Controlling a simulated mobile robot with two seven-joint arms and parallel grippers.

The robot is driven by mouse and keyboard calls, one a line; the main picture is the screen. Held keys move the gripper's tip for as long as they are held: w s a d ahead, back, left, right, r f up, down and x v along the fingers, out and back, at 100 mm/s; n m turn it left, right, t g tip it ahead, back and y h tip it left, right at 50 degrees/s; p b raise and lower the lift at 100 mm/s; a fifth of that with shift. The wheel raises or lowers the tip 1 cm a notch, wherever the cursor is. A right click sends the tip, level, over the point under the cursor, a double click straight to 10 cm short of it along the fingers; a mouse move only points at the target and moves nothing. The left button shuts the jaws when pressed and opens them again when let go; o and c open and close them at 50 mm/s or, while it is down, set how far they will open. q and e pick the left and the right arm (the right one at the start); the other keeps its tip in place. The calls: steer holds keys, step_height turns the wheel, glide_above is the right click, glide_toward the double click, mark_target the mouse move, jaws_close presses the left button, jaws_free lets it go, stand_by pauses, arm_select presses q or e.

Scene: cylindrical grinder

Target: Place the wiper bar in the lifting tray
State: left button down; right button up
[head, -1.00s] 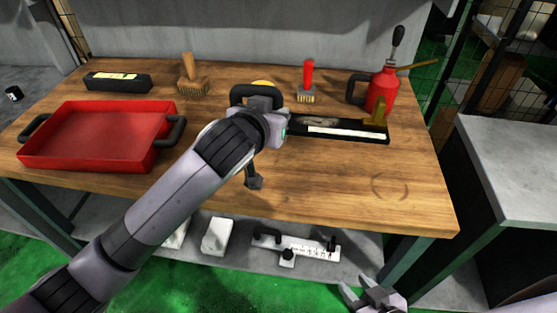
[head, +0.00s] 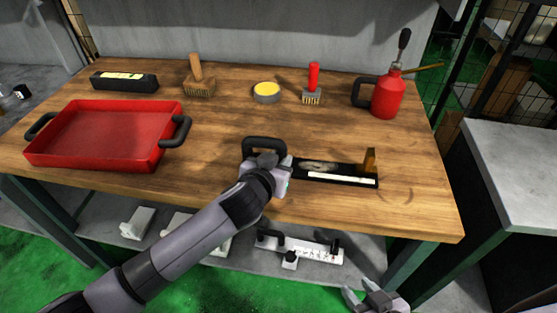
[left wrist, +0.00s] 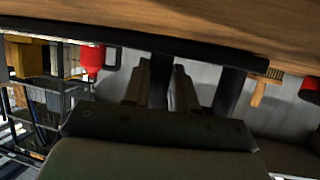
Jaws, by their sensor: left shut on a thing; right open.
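The wiper bar (head: 335,177) is a long black bar with a white strip, an upright wooden block at its right end and a black loop handle at its left. My left gripper (head: 279,166) is shut on it near the loop handle. The bar is over the front middle of the workbench; I cannot tell whether it touches the top. In the left wrist view the dark bar (left wrist: 150,38) crosses in front of my fingers. The lifting tray (head: 105,135) is red, shallow and empty, with black end handles, on the left of the bench. My right gripper (head: 370,292) is open and empty, below the bench's front edge.
Along the back of the workbench (head: 225,135) stand a black box (head: 124,82), a wooden brush (head: 198,82), a round yellow-topped tin (head: 266,92), a red-handled brush (head: 313,85) and a red oil can (head: 388,95). Bare wood lies between the tray and the bar.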

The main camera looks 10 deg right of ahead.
arm_select(q)
steer(key=shift+r, duration=0.1)
steer(key=c, duration=1.3)
jaws_free()
steer(key=shift+f, duration=0.25)
steer(key=o, duration=0.4)
